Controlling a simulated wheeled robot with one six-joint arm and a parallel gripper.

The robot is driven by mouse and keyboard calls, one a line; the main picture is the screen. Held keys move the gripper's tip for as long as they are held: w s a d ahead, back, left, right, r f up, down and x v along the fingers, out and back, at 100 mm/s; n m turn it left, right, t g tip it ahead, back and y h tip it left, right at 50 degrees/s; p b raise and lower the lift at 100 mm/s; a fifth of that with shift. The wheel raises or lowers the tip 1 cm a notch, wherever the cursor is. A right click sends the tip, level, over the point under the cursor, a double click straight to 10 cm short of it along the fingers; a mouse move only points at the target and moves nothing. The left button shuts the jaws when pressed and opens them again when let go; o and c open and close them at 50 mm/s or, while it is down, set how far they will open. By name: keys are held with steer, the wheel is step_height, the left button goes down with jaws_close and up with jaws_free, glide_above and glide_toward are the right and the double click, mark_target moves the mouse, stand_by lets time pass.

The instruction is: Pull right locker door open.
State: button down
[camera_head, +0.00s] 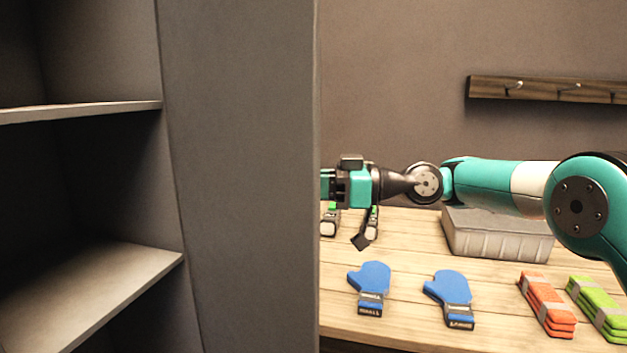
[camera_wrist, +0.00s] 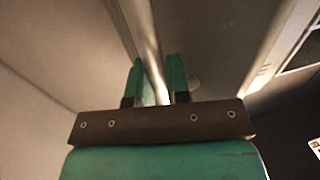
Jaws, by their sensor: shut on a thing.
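A tall grey panel (camera_head: 240,180), seemingly the right locker door, stands upright beside the open shelves in the head view. Its right edge hides the tips of my gripper (camera_head: 327,184), which reaches this edge from the right. In the wrist view my teal gripper (camera_wrist: 157,82) has its two fingers on either side of a narrow, pale upright bar (camera_wrist: 149,45). It is shut on this bar, which looks like a door handle or edge; I cannot tell which. Grey surfaces lie on both sides of it.
The locker's shelves (camera_head: 110,290) are at left. At right a wooden table (camera_head: 400,335) holds two blue mitts (camera_head: 371,283) (camera_head: 449,288), orange (camera_head: 546,303) and green (camera_head: 603,305) folded bundles, and a grey box (camera_head: 497,236). A hook rail (camera_head: 545,90) is on the wall.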

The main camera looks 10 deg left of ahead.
steer(key=shift+r, duration=0.15)
steer(key=c, duration=1.1)
jaws_free()
steer(key=shift+a, duration=0.1)
